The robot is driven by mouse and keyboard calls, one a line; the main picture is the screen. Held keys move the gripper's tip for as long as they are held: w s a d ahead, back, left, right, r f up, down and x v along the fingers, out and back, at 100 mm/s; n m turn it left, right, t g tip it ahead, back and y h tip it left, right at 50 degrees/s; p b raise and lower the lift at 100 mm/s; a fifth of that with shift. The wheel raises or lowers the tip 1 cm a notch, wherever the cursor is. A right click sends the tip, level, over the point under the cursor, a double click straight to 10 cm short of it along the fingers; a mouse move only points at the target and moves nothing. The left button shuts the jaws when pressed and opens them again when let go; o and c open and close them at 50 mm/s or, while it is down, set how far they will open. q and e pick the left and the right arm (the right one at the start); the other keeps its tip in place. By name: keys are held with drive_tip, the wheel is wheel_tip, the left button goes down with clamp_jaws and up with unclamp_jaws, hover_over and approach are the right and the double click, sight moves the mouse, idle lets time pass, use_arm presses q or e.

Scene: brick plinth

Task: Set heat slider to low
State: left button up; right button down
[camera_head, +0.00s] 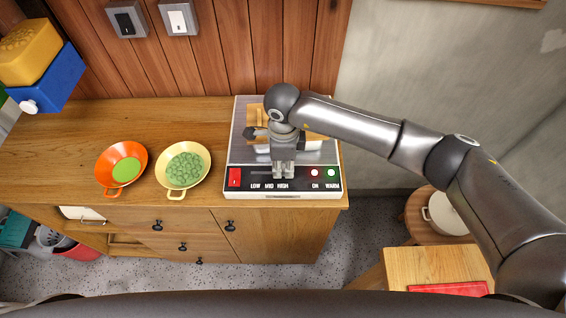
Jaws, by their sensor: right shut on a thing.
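The panel carries a short dark slider track (259,174) above the labels LOW, MID and HIGH. My right gripper (284,174) points down at the HIGH end of this track and is shut on the slider knob. The fingers hide the knob. My left gripper is not in view.
A red switch (235,177) is left of the track; a red ON light (315,173) and a green WARM light (331,173) are to the right. An orange pan (107,160) and a yellow pan (164,178) with green contents stand left of the hot plate.

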sight(258, 173)
drive_tip(key=shift+a+f+b, duration=0.1)
drive_tip(key=shift+a+b, duration=0.35)
drive_tip(key=shift+b, duration=0.1)
drive_tip(key=a+b, duration=0.5)
drive_tip(key=shift+a, duration=0.7)
drive_tip(key=shift+r, duration=0.2)
drive_tip(key=c, duration=1.7)
unclamp_jaws()
drive_tip(key=o, duration=0.5)
drive_tip(key=shift+a, duration=0.2)
drive_tip(key=shift+c, duration=0.2)
drive_tip(key=shift+d, duration=0.15)
